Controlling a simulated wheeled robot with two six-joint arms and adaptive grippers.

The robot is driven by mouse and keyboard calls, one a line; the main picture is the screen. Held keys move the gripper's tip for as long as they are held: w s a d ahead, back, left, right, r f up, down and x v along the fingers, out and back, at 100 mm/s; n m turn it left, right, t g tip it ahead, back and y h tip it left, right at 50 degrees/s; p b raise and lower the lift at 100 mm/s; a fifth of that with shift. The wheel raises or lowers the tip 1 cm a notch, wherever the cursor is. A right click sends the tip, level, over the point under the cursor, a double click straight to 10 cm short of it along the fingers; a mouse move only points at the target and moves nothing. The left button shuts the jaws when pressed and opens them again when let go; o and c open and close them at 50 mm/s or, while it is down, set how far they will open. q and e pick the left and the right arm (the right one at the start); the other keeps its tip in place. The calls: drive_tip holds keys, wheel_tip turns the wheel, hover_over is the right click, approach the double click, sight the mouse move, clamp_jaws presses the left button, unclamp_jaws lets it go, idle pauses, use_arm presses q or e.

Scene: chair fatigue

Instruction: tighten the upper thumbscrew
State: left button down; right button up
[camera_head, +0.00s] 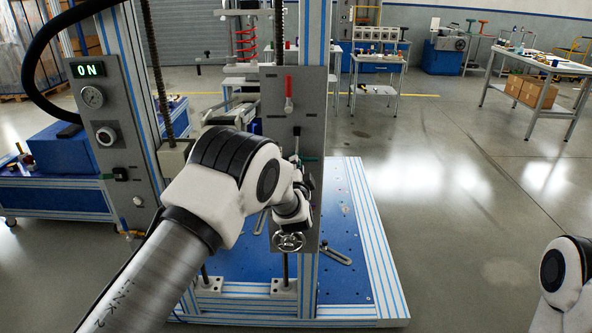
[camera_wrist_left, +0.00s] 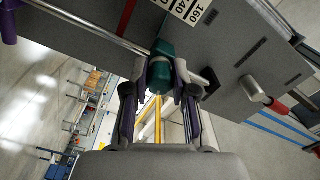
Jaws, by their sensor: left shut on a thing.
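The left wrist view shows a dark green thumbscrew (camera_wrist_left: 161,50) against the grey panel (camera_wrist_left: 225,50). My left gripper (camera_wrist_left: 160,76) is shut on it, one finger on each side. A metal rod reaches toward the thumbscrew from the upper left. In the head view, my left arm covers most of the gripper and the lower part of the grey panel (camera_head: 306,98). A small green bit (camera_head: 311,158) shows there just right of my wrist. My right gripper is out of the picture; only part of my right arm shows at the right edge.
A red-handled lever (camera_head: 288,92) is above my wrist, and a handwheel (camera_head: 289,241) is below it. The blue slotted base plate (camera_head: 345,205) lies below. The floor at right is open.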

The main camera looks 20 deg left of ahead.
use_arm(q)
drive_tip(key=m, duration=0.4)
drive_tip(key=shift+d+m, duration=0.1)
drive_tip(key=shift+m, duration=0.3)
drive_tip(key=m, duration=0.4)
drive_tip(key=shift+f, duration=0.15)
drive_tip(key=shift+m, duration=0.3)
drive_tip(key=c, duration=0.9)
unclamp_jaws()
drive_tip(key=shift+d, duration=0.1)
drive_tip(key=shift+c, duration=0.2)
drive_tip(key=shift+d, duration=0.1)
